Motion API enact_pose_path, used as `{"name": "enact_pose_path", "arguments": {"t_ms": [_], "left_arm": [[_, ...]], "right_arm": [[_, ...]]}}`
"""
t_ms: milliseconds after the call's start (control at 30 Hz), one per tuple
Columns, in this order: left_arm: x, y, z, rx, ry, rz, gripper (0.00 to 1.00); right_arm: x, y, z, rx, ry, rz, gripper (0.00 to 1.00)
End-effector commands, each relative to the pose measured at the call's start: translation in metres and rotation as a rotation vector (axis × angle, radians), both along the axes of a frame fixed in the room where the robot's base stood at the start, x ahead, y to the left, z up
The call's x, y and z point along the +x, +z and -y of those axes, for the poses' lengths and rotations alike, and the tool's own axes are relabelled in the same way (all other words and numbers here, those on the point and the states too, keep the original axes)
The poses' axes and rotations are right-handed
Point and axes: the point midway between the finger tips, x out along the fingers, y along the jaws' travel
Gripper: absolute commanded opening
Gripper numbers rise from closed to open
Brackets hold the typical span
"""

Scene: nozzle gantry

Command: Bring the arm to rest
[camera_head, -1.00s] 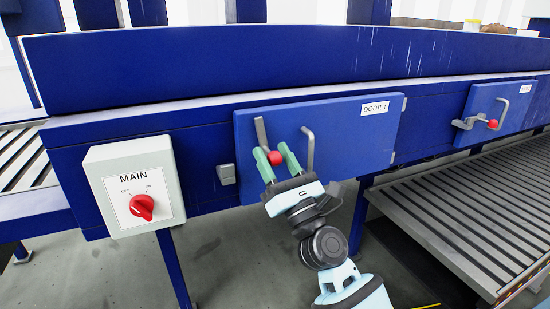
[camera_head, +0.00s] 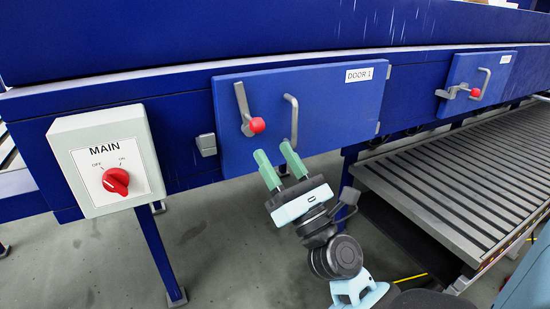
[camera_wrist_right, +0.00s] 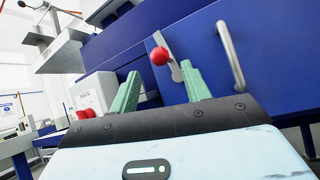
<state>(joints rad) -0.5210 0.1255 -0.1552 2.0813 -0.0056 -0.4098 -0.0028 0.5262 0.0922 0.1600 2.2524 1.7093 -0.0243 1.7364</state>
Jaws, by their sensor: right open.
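My right gripper (camera_head: 274,158) is open and empty, with green fingers pointing up at the lower edge of the blue door labelled DOOR 1 (camera_head: 345,105). The door's grey latch lever (camera_head: 241,101) with its red knob (camera_head: 257,125) is just above the fingertips, apart from them. In the right wrist view the fingers (camera_wrist_right: 160,82) stand on either side below the red knob (camera_wrist_right: 159,56). The bar handle (camera_head: 292,120) is right of the lever. My left gripper is out of view.
The MAIN switch box (camera_head: 80,130) with a red rotary knob (camera_head: 116,181) is at left. A second, smaller door (camera_head: 487,72) with its own red-knobbed latch is at far right. A slatted conveyor (camera_head: 460,190) runs along the lower right. Open floor lies below the door.

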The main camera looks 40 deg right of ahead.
Motion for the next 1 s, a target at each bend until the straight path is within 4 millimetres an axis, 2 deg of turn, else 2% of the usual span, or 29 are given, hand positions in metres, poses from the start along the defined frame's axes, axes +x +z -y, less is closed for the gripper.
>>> {"name": "enact_pose_path", "arguments": {"t_ms": [333, 467, 567, 633, 700, 767, 800, 867, 1000], "left_arm": [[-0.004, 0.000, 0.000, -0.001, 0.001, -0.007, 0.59], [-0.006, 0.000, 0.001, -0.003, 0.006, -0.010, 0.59], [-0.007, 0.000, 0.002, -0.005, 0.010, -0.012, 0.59], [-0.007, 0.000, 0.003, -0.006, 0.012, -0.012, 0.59], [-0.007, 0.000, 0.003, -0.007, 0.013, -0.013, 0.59], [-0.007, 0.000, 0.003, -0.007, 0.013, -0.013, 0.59], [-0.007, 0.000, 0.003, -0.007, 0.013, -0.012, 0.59], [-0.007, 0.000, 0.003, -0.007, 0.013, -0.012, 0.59], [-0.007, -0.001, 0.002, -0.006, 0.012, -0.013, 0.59]], "right_arm": [[0.000, -0.004, -0.001, -0.018, -0.008, -0.010, 0.47], [0.000, -0.036, -0.012, -0.179, -0.079, -0.093, 0.47], [-0.006, -0.087, -0.028, -0.445, -0.168, -0.211, 0.47], [-0.015, -0.130, -0.042, -0.683, -0.221, -0.296, 0.47], [-0.028, -0.173, -0.055, -0.927, -0.254, -0.369, 0.47], [-0.043, -0.208, -0.065, -1.134, -0.267, -0.415, 0.47], [-0.054, -0.231, -0.072, -1.272, -0.266, -0.438, 0.47], [-0.073, -0.264, -0.080, -1.478, -0.254, -0.461, 0.47], [-0.129, -0.335, -0.098, -1.945, -0.170, -0.453, 0.47]]}}
